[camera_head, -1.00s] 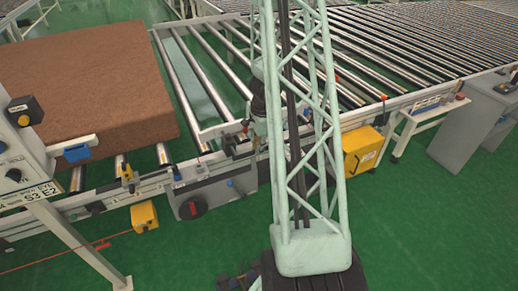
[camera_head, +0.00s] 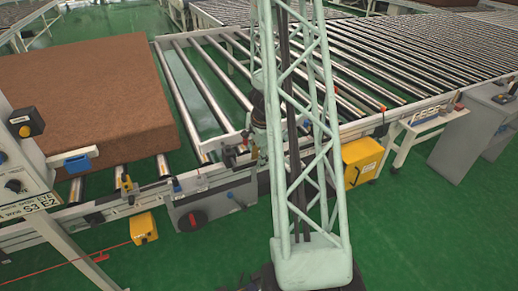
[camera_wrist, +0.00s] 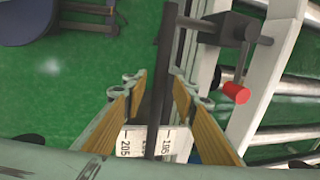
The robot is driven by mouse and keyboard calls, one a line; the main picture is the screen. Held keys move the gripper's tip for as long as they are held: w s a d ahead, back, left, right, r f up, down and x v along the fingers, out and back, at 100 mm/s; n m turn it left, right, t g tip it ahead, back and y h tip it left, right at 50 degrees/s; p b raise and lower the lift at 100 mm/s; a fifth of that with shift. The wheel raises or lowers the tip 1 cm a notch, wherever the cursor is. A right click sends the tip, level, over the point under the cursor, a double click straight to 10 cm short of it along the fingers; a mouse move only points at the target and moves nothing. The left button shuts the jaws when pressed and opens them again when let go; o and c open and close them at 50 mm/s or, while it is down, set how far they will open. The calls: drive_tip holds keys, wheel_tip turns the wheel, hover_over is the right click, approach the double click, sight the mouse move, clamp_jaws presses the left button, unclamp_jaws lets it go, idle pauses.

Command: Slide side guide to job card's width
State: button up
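In the wrist view my gripper (camera_wrist: 157,82) has its two tan-padded fingers apart, with a dark upright bar (camera_wrist: 168,45) between them. The bar lies closer to the right finger, and I cannot tell whether it touches. Behind it is a white scale strip (camera_wrist: 128,143) with the figures 205 and 195. A dark clamp with a red handle (camera_wrist: 236,92) sits right of the bar by a pale rail. I cannot tell which of these parts belong to the side guide. In the head view my gripper is mostly hidden near the conveyor's front edge. No job card is readable.
A brown mattress block (camera_head: 85,95) lies on the rollers at left, beside a control post (camera_head: 28,165) with knobs. The roller conveyor (camera_head: 390,60) stretches right.

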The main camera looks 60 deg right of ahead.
drive_tip(key=shift+r, duration=0.25)
wheel_tip(320, 180, up, 11)
drive_tip(key=s+a, duration=0.1)
drive_tip(key=s, duration=0.1)
idle(1.1)
drive_tip(key=shift+a+r, duration=0.1)
idle(0.4)
drive_tip(key=shift+w, duration=0.1)
